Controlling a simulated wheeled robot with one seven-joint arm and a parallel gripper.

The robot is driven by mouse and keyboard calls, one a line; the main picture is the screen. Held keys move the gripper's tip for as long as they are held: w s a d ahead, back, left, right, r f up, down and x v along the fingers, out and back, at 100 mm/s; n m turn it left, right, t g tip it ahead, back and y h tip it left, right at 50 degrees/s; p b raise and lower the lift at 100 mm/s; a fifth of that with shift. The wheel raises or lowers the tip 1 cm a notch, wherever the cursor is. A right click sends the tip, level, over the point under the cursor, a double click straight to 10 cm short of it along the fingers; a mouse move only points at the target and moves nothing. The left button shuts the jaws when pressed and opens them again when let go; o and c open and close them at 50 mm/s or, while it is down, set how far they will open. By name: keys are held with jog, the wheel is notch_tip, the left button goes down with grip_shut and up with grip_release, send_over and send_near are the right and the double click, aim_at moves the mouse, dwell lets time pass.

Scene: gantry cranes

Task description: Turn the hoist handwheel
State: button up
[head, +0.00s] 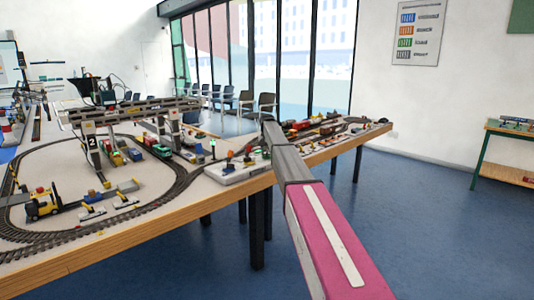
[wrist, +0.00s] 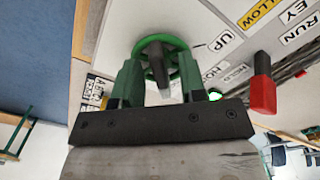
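The hoist handwheel (wrist: 160,42) is a green ring at the top middle of the wrist view, on a pale panel. A dark grey tapered piece (wrist: 163,85) stands out in front of it. My gripper (wrist: 160,72) has its two green fingers apart, one to each side of the wheel, overlapping its lower edges. Gaps show between the fingers and the grey piece; whether either finger touches the rim cannot be told. In the head view, my arm reaches over the table's right part and hides the gripper; I cannot make out the handwheel there.
A red-capped lever (wrist: 262,85) stands right of the wheel, near printed labels (wrist: 258,14). Blue floor (head: 430,230) is clear at right.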

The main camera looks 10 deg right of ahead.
grip_shut()
jog(key=shift+n, duration=0.3)
jog(key=n, duration=0.4)
jog(key=shift+d, duration=0.15)
jog(key=n, duration=0.5)
jog(key=shift+w+d, duration=0.1)
jog(key=shift+r, duration=0.1)
dwell(0.4)
